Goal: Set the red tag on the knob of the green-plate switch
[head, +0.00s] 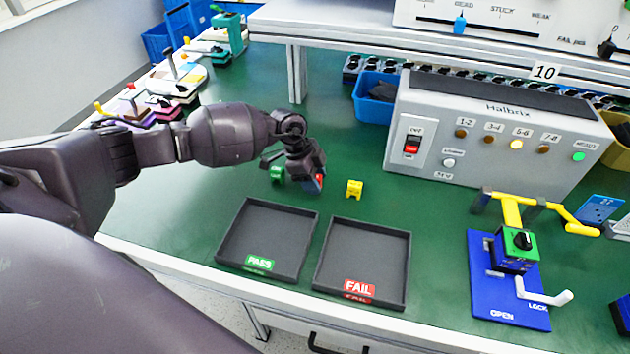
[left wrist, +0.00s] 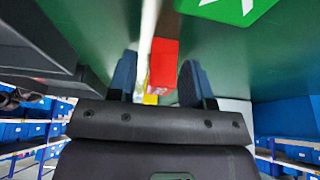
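The red tag (head: 319,181) is at my left gripper (head: 311,180), over the green bench, mostly hidden by the fingers in the head view. In the left wrist view the red tag (left wrist: 163,65) lies between the two fingers of the left gripper (left wrist: 160,78). A gap shows on its left side; its right side is close to the other finger, and contact is unclear. The green-plate switch (head: 529,252) with its black knob (head: 522,240) sits in a blue clamp fixture (head: 510,305) at the right. My right gripper is out of view.
A green tag (head: 277,174) and a yellow tag (head: 355,188) stand beside the left gripper. The PASS tray (head: 238,262) and FAIL tray (head: 330,284) lie in front. A grey test box (head: 480,165) stands behind the fixture, whose yellow handle (head: 512,212) rises near the switch.

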